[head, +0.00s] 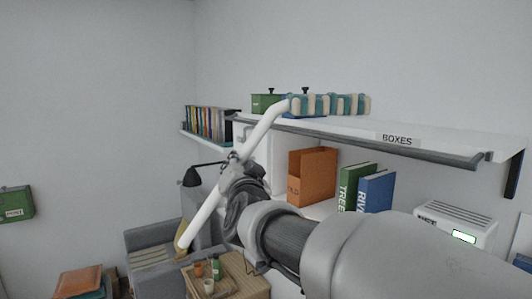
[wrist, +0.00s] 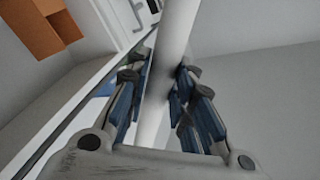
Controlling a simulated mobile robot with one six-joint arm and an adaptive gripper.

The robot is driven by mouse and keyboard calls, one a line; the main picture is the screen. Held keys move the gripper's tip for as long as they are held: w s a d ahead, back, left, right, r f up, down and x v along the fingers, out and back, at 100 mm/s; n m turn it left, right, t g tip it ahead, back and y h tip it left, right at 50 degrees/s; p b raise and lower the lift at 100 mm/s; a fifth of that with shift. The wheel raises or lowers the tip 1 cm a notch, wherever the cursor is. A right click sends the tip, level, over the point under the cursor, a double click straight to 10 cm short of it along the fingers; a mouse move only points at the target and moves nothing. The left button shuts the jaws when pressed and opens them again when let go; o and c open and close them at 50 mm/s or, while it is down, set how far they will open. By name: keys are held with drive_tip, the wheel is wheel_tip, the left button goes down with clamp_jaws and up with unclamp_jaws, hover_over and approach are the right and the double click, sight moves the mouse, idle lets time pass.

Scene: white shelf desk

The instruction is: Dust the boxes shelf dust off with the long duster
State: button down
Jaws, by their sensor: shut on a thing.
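The long duster has a white handle (head: 262,130) and a head (head: 335,104) banded in teal and cream. My gripper (head: 236,162) is shut on the handle, which slants up to the right. In the wrist view, the handle (wrist: 172,45) runs between the fingers of my gripper (wrist: 160,88). The duster head lies sideways at the far left part of the boxes shelf (head: 440,140), in front of boxes; whether it touches the shelf is unclear. The shelf bears a BOXES label (head: 397,140). I cannot make out dust on it.
A green box (head: 265,103) with a black knob stands beside the duster head; another box is mostly hidden behind it. Below are an orange file (head: 312,175), a green binder (head: 355,185) and a blue binder (head: 376,192). The shelf's right part is bare.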

drive_tip(key=s+a+p, duration=0.4)
drive_tip(key=s+a, duration=0.2)
drive_tip(key=a, duration=0.2)
drive_tip(key=shift+p, duration=0.3)
